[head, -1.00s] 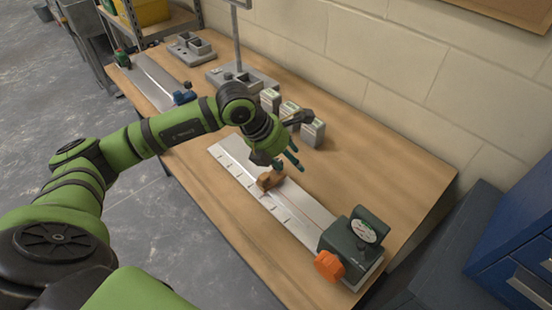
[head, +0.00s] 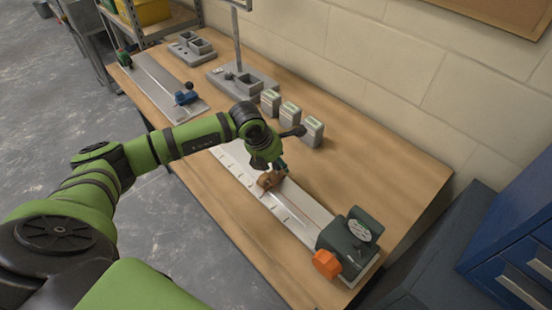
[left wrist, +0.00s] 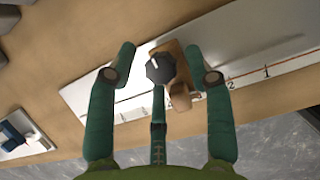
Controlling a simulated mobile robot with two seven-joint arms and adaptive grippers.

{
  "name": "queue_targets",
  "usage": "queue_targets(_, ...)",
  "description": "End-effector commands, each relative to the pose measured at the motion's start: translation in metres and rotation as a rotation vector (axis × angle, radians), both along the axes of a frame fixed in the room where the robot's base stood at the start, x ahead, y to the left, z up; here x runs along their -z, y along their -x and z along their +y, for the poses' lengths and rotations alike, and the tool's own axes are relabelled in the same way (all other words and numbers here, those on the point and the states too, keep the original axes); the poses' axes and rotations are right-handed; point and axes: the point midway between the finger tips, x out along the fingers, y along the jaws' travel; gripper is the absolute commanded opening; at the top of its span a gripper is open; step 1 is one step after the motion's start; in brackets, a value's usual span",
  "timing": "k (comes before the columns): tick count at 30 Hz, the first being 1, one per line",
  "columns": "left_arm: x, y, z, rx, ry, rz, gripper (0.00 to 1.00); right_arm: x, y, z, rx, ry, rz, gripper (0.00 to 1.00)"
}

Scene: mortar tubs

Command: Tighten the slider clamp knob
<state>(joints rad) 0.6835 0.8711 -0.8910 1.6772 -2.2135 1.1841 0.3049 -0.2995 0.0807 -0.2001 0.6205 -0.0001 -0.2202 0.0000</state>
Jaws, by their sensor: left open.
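A wooden slider (head: 269,181) sits on a long pale metal rail (head: 300,224) with ruler marks. In the left wrist view the slider (left wrist: 180,72) carries a dark faceted knob (left wrist: 160,69) with a white mark. My left gripper (head: 273,171) is over the slider in the head view. The knob is hidden by the gripper in the head view. My right gripper is not in view.
A dark green block (head: 349,240) with an orange knob (head: 327,264) stands at the rail's near end. A second rail (head: 150,80) with a blue slider (head: 187,97) lies at far left. The table's right side is bare.

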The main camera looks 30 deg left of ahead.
Motion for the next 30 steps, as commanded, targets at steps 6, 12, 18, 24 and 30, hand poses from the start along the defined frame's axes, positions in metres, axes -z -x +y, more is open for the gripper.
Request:
queue_targets(6, 0.0, 0.0, 0.0, 0.0, 0.001, -0.001, 0.0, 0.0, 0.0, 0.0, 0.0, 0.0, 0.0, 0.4)
queue_targets(12, -0.001, -0.001, -0.001, 0.003, 0.002, -0.002, 0.0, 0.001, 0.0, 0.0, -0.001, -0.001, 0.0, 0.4)
queue_targets(18, 0.001, -0.002, 0.0, 0.041, 0.003, -0.007, 0.0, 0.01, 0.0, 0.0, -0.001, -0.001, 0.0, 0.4)
queue_targets(24, 0.003, -0.003, 0.001, 0.152, 0.002, -0.009, 0.0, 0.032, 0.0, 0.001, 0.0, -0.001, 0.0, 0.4)
queue_targets(30, 0.004, -0.004, 0.001, 0.324, 0.002, -0.012, 0.0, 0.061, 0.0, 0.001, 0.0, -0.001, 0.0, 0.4)
